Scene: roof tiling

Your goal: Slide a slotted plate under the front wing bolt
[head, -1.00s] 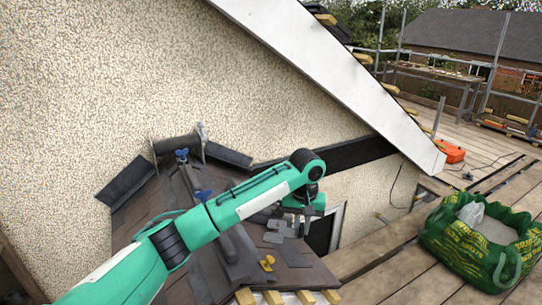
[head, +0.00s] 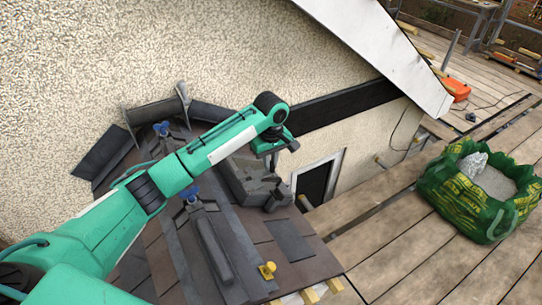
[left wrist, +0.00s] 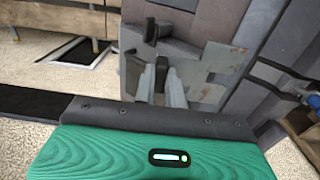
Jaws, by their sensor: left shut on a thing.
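My left gripper (head: 275,150) is over the far right of the small slate roof, fingers down, shut on a grey slotted plate (left wrist: 207,75). The plate's stepped, pale outline shows beyond the fingers (left wrist: 160,85) in the left wrist view. The grip itself is partly hidden. Dark grey pieces (head: 250,185) lie under the gripper; I cannot tell plate from holder there. The front blue wing bolt (head: 192,193) stands on a dark bar, left of and nearer than the gripper. Another blue wing bolt (head: 162,128) stands further back. My right gripper is out of view.
A yellow fitting (head: 267,270) sits near the roof's front edge, beside a loose dark slate (head: 290,240). A pebble-dashed wall (head: 220,50) rises behind. A green bag (head: 480,195) stands on the planks at right, clear of the arm.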

